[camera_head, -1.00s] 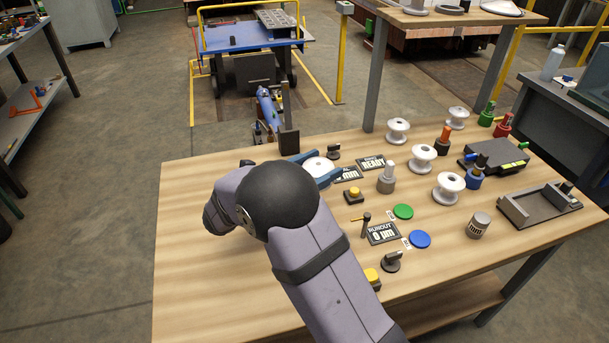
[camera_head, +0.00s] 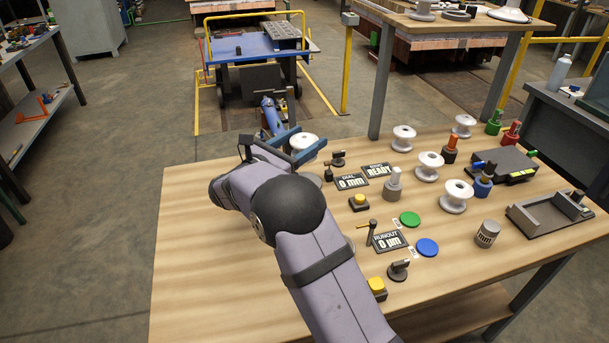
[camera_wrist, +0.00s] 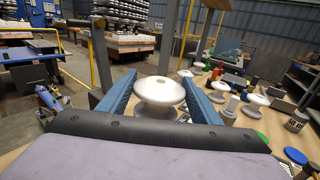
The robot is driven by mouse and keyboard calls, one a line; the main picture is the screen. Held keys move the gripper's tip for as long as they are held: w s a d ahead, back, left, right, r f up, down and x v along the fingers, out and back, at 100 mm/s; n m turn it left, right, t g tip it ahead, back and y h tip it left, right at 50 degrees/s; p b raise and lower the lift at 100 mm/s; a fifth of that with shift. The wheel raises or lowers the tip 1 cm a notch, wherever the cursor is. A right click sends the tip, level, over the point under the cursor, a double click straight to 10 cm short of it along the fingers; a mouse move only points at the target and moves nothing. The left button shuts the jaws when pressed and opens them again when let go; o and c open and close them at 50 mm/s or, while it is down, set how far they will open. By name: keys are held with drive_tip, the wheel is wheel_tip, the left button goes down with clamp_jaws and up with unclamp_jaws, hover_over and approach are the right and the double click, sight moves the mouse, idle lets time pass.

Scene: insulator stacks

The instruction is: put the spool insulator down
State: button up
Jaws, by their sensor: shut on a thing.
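The white spool insulator (camera_head: 304,143) is between the blue fingers of my gripper (camera_head: 300,151), near the far left part of the wooden table (camera_head: 210,250). In the wrist view the spool (camera_wrist: 158,91) is upright, with its wide top flange between the two blue fingers. My gripper (camera_wrist: 158,98) is shut on it. The spool appears raised above the tabletop.
Several other white spools, such as one nearby (camera_head: 403,138), stand to the right. The dial display (camera_head: 351,182) reads 0 mm, beside a READY sign (camera_head: 378,170). The table's left part is bare.

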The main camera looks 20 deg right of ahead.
drive_tip(key=shift+f, duration=4.35)
drive_tip(key=shift+f, duration=0.2)
drive_tip(key=o, duration=1.4)
drive_tip(key=shift+r, duration=0.1)
drive_tip(key=b+v, duration=0.1)
drive_tip(key=v, duration=1.1)
